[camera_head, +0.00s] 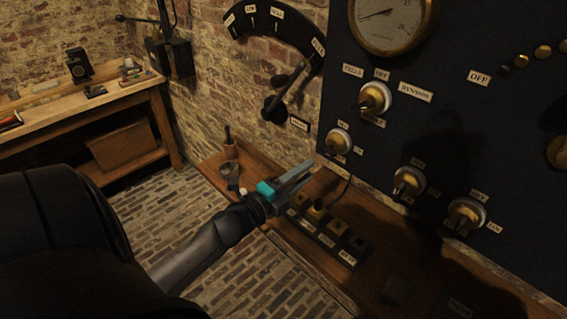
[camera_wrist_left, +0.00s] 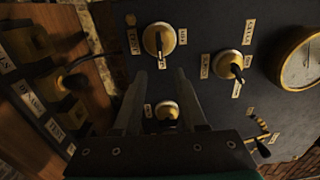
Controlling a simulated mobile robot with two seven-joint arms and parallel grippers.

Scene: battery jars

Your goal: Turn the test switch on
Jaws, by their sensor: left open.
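My left gripper (camera_head: 299,177) reaches in from the lower left, open and empty, its fingers pointing at the dark switch panel (camera_head: 450,130). In the left wrist view its fingertips (camera_wrist_left: 159,74) are apart with nothing between them. Similar switches are a middle one (camera_head: 408,180), a lower right one (camera_head: 466,215) and an upper one (camera_head: 374,98) labelled CELLS, OFF, DYNAMO.
Below the panel, a wooden shelf (camera_head: 400,262) holds a row of labelled terminal blocks (camera_head: 325,228), close under my gripper. A wall lever (camera_head: 285,92) stands out left of the panel. A gauge (camera_head: 390,22) is above. A workbench (camera_head: 75,108) is at far left.

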